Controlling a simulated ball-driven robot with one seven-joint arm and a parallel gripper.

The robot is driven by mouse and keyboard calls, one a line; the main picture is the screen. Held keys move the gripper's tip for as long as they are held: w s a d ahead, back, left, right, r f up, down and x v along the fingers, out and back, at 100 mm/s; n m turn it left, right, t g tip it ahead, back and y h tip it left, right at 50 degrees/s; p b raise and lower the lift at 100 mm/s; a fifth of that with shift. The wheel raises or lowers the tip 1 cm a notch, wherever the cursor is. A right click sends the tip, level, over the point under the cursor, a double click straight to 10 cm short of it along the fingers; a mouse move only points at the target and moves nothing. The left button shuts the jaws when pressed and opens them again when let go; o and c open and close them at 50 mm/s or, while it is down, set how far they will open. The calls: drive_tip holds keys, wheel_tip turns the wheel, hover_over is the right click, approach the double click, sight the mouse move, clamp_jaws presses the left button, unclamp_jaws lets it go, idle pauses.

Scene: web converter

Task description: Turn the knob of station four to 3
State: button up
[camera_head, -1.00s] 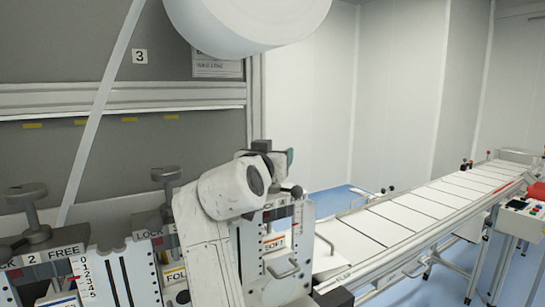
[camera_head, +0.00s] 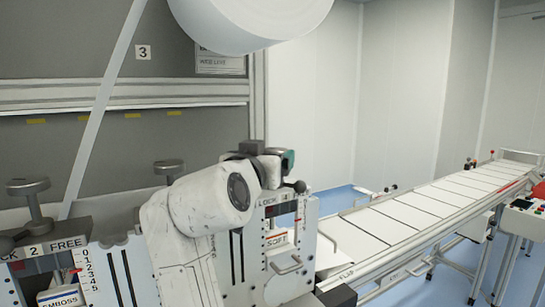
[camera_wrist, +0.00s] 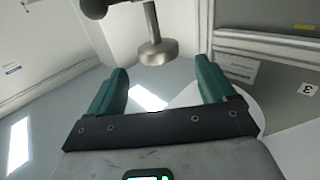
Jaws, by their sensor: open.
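The station at the right end of the row, with a SOFT label (camera_head: 276,240) and a LOCK plate (camera_head: 268,200), is taken as station four; its number is not clearly legible. In the wrist view a grey metal knob (camera_wrist: 157,52) on a stem shows just beyond and roughly between my fingertips, with no visible contact. My gripper (camera_wrist: 162,70) is open, its two green fingers apart and empty.
Station two (camera_head: 62,248), with its own knob (camera_head: 28,186) and 0–5 scale, stands at the left. Another knob (camera_head: 168,167) rises behind my arm. A large white roll (camera_head: 250,20) hangs above. A conveyor (camera_head: 420,212) runs off to the right. A black ball lever (camera_head: 300,187) sits near my gripper.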

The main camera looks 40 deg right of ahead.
drive_tip(key=shift+v, duration=2.05)
